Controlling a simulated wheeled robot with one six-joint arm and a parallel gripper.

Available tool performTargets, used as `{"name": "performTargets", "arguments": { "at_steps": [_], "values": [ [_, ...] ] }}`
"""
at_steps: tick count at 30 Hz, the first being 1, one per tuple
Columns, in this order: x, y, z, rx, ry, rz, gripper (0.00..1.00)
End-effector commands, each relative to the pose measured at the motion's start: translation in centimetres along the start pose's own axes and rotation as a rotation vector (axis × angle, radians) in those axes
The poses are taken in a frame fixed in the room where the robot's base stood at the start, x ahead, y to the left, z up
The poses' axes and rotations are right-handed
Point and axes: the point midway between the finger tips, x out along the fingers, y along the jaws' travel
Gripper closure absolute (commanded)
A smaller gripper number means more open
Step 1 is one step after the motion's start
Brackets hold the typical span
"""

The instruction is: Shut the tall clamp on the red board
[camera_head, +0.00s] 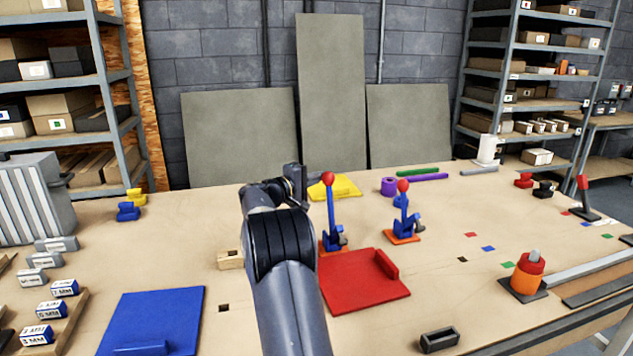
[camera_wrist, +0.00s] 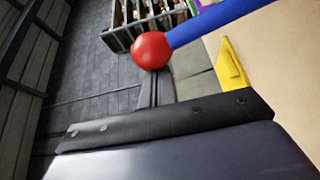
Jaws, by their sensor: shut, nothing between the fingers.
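The tall blue clamp (camera_head: 330,222) stands at the back left of the red board (camera_head: 350,295), on an orange base. Its lever points straight up and ends in a red ball (camera_head: 328,179). The wrist view shows the red ball (camera_wrist: 151,50) and part of the blue lever (camera_wrist: 225,20) close by, beyond my gripper (camera_wrist: 165,122). My gripper is shut and empty, and shows as a dark edge with bolts. It appears apart from the ball. In the head view, my wrist is just left of the lever, and the fingertips cannot be made out.
A shorter blue clamp (camera_head: 402,215) with a red ball stands to the right on an orange base. A blue board (camera_head: 155,318) lies front left.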

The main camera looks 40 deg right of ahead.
Motion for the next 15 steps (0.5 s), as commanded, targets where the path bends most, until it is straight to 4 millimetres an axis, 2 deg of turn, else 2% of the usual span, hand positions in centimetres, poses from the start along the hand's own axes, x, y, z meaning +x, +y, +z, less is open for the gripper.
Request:
{"name": "performTargets", "arguments": {
  "at_steps": [1, 15],
  "values": [
    [-0.1, -0.5, 0.2, 0.010, 0.000, 0.005, 1.00],
    [-0.7, -0.1, 1.3, 0.076, -0.001, 0.042, 1.00]
  ]
}}
